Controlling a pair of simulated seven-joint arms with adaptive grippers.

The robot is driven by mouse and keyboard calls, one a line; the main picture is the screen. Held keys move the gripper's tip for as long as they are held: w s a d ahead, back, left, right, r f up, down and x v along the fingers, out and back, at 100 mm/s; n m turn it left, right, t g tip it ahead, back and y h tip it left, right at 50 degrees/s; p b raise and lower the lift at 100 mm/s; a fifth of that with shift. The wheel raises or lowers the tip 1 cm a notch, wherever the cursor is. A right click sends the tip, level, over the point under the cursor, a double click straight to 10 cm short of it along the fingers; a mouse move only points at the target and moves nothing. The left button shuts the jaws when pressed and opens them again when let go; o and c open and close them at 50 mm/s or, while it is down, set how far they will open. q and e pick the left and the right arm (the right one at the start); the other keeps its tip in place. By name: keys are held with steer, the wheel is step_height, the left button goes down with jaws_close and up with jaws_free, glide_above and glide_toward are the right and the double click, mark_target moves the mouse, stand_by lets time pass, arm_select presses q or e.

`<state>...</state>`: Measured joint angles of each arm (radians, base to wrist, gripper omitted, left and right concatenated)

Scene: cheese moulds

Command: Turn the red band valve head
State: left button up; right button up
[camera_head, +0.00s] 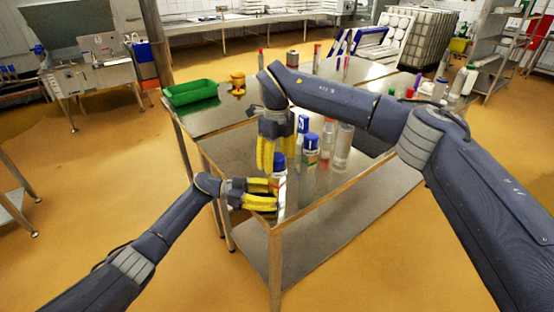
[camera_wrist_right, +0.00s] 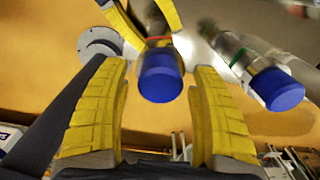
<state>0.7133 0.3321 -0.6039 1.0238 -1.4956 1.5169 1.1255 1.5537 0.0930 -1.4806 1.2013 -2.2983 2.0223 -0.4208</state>
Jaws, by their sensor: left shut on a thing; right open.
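The red band bottle stands near the table's front corner with its blue valve head (camera_head: 279,160) on top; the head also shows in the right wrist view (camera_wrist_right: 160,78), with the red band (camera_wrist_right: 158,41) beside it. My left gripper (camera_head: 276,194) is shut around the bottle's body below the head; its yellow fingers show at the top of the right wrist view. My right gripper (camera_head: 276,160) points down at the head. In its wrist view my right gripper (camera_wrist_right: 157,66) is open, one finger on each side of the head, with gaps visible.
A second blue-headed bottle (camera_wrist_right: 280,89) with a green band stands close beside; other blue-headed bottles (camera_head: 311,143) and clear bottles (camera_head: 343,148) are right of the grippers.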

arm_select(q)
steer(key=shift+f, duration=0.2)
arm_select(e)
steer(key=shift+c, duration=0.2)
steer(key=c, duration=1.3)
steer(key=shift+m, duration=0.3)
steer(key=m, duration=0.3)
steer(key=shift+m, duration=0.4)
steer(key=shift+s+a+m, duration=0.1)
steer(key=shift+m, duration=2.1)
